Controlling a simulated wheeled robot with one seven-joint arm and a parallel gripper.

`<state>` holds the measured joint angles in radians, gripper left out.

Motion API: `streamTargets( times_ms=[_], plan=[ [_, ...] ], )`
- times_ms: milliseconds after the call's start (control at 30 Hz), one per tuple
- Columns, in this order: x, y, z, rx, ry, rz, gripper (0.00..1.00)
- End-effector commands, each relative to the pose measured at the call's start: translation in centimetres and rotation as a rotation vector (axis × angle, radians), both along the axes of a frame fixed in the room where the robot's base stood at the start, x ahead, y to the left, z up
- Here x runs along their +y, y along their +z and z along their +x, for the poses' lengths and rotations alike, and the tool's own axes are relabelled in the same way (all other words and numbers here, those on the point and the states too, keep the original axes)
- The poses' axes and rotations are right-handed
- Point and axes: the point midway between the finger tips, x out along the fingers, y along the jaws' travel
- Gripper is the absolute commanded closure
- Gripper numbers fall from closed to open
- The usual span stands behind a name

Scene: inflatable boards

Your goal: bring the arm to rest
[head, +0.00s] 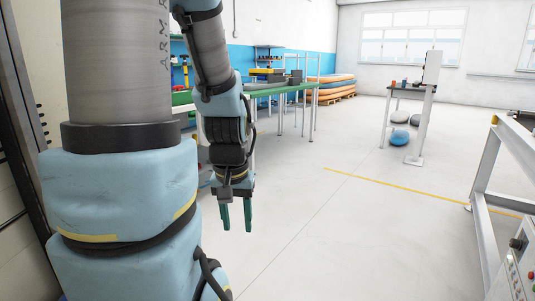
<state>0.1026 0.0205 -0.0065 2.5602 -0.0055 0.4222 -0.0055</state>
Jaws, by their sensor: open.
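My gripper (236,217) hangs from the end of my arm in the left half of the head view. Its two green fingers point down and stand apart with nothing between them. Pale floor (310,235) shows around and below the fingers. My arm's large blue and grey links fill the left side of the view and hide what is behind them.
A green-topped bench (283,87) stands behind my arm. A small table (408,93) stands at the right, near a blue ball (399,137). A white metal frame (487,175) is at the right edge. The middle floor is clear.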

Motion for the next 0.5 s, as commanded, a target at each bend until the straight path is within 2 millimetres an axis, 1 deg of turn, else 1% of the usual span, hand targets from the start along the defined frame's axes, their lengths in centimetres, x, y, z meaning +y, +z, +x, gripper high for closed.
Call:
streamTargets(
  times_ms=[33, 100, 300, 400, 500],
  plan=[
    [0.0, 3.3, 0.0, 0.000, 0.000, 0.000, 0.54],
    [0.0, 5.5, 0.0, 0.000, -0.001, 0.000, 0.54],
    [0.0, 11.5, 0.0, 0.000, -0.001, 0.000, 0.54],
    [0.0, 14.1, 0.0, 0.000, -0.001, 0.000, 0.54],
    [0.0, 16.0, 0.0, 0.000, -0.001, 0.000, 0.54]
  ],
)
